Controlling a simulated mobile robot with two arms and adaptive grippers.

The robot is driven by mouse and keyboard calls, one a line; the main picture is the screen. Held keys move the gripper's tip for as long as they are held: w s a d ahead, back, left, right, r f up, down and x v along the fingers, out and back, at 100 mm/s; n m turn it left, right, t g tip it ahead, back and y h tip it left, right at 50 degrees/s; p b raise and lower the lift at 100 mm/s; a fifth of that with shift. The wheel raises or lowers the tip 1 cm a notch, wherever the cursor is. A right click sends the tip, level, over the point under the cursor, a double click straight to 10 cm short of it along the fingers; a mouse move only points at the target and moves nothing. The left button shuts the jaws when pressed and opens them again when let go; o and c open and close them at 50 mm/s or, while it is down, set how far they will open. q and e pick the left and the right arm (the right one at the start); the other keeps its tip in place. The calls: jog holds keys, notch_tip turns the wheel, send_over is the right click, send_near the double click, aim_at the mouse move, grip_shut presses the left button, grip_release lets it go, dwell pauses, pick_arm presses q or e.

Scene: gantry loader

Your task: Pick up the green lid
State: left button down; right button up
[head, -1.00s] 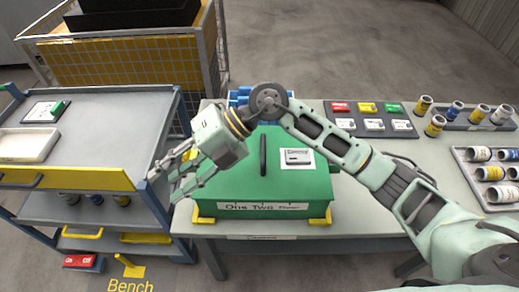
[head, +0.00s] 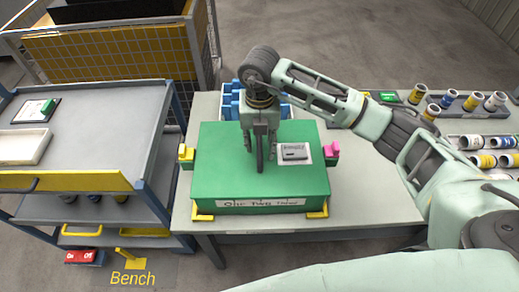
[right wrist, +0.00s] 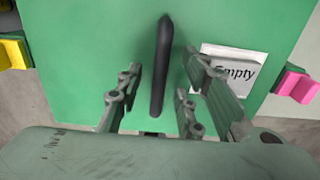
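The green lid (head: 225,165) is the top of a green box labelled "One Two Three" on the bench. A black upright handle (head: 260,155) stands in its middle, and a white card reading "Empty" (right wrist: 232,70) lies beside it. My right gripper (head: 259,160) points down over the lid, with its fingers on both sides of the handle. In the right wrist view the handle (right wrist: 161,70) stands between the spread fingers, with a gap on each side. The left gripper is not in view.
A yellow clamp (head: 186,154) and a pink clamp (head: 331,153) sit at the box's sides. Yellow corner stops (head: 317,212) hold its front. Blue bins (head: 230,100) stand behind. Cans in trays (head: 482,142) are at right, a grey cart (head: 85,130) at left.

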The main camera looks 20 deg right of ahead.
jog(key=shift+f, duration=0.65)
grip_shut()
